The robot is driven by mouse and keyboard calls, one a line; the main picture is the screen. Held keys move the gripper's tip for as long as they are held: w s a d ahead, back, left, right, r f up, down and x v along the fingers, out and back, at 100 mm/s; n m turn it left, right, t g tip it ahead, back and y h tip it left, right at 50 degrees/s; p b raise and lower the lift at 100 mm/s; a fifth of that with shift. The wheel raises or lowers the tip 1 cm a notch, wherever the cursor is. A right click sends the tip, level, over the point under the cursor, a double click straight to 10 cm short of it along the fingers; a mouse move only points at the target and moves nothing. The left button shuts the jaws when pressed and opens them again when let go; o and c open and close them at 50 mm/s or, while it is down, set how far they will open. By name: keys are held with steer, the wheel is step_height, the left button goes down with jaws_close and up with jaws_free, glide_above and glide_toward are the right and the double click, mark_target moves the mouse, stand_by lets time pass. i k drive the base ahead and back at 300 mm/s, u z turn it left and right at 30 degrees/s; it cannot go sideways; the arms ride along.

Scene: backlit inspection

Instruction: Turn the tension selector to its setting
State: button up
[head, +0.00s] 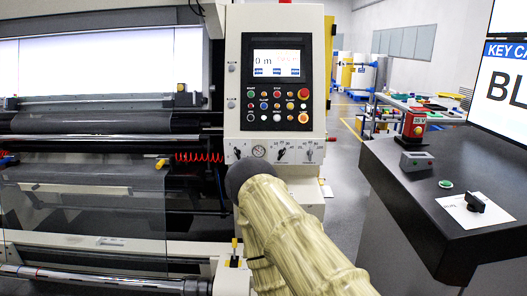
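A machine control panel (275,70) stands in the middle of the head view. Along its lower strip are a left selector knob (237,153), a middle selector knob (281,153) and a right selector knob (309,154), with small scale numbers. A separate black rotary knob (475,202) sits on a white plate on the dark cabinet at right. Labels are too small to tell which is the tension selector. My sleeved arm rises from the bottom to a dark rounded end just below the panel strip. My gripper's fingers are not visible.
A round gauge (258,151) sits between the left and middle knobs. Buttons and a red emergency stop (304,93) lie above. The dark cabinet (425,225) carries a green button (445,184) and a small grey box (416,161). Machine rollers fill the left; floor shows between machine and cabinet.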

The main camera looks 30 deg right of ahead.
mark_target(310, 153)
steer(key=u, duration=0.15)
steer(key=i, duration=0.65)
steer(key=z, duration=0.7)
steer(key=i, duration=0.45)
steer(key=z, duration=0.45)
